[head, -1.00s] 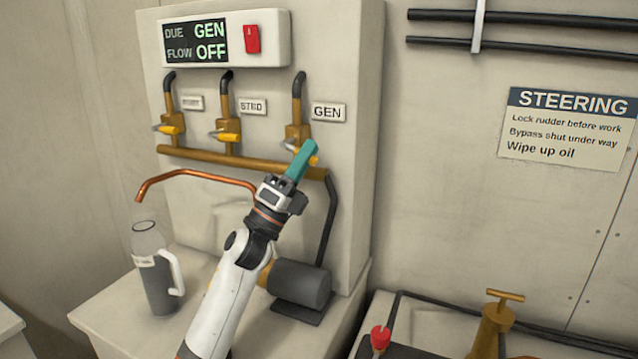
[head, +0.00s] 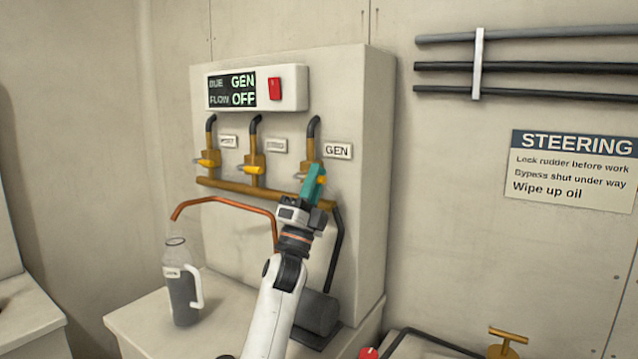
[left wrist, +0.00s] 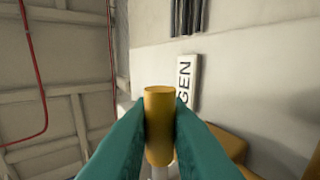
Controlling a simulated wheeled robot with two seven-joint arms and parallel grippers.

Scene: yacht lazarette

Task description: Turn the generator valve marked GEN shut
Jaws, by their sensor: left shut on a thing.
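The GEN valve (head: 304,169) is the rightmost of three brass valves on the panel, beside its GEN label (head: 338,151). Its yellow handle (left wrist: 159,125) stands between my teal fingers in the left wrist view. My left gripper (head: 316,172) is shut on that handle and hides much of the valve in the head view. The GEN label (left wrist: 187,84) also shows just behind the handle. The display (head: 232,91) reads DUE GEN and FLOW OFF. My right gripper is not in view.
Two similar valves (head: 207,161) and (head: 254,164) with yellow handles sit left of GEN on a brass pipe. A red switch (head: 274,89) is beside the display. A jug (head: 181,290) stands on the ledge below a copper spout (head: 222,201). A dark cylinder (head: 318,313) lies below the pipe.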

